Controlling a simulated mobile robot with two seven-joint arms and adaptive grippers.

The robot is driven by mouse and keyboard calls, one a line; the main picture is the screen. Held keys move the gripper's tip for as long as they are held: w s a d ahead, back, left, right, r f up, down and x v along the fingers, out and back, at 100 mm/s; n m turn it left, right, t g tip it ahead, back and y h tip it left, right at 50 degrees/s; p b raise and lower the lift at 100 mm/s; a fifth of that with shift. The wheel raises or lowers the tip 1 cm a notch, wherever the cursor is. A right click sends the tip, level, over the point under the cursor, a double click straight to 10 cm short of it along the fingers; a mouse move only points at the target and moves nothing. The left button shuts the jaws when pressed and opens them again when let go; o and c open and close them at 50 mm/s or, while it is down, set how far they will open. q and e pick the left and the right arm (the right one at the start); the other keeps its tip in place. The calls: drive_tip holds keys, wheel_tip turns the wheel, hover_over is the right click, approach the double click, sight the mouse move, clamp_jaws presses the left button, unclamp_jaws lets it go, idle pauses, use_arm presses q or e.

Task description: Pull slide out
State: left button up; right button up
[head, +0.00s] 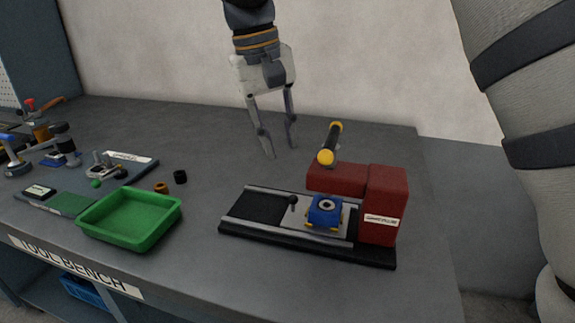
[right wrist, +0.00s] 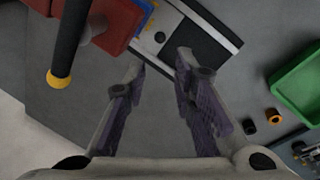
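A red machine (head: 382,200) stands on a black railed base (head: 235,228) on the bench. A light grey slide plate (head: 300,218) lies between the rails beside the red body. It carries a blue block (head: 324,212) with a round hole and a small black knob (head: 292,201) on its left. The left stretch of the channel is bare. My right gripper (head: 282,152) is open and empty, above the bench behind the base. In the right wrist view its fingers (right wrist: 158,75) are spread, with the rails beyond them. My left gripper is not in view.
A black lever (head: 331,142) with yellow ends rises above the red body. A green tray (head: 130,218) stands left of the base. Small black (head: 180,177) and orange (head: 161,187) rings lie behind it. Other tools fill the far left. The bench behind the base is clear.

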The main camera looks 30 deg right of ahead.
sight(292, 196)
drive_tip(key=f, duration=0.3)
drive_tip(key=d+f, duration=0.1)
drive_tip(key=f, duration=0.3)
drive_tip(key=s+d+f, duration=0.1)
drive_tip(key=f, duration=0.3)
drive_tip(key=shift+f, duration=0.2)
drive_tip(key=shift+c, duration=0.3)
clamp_jaws()
drive_tip(key=shift+w, duration=0.1)
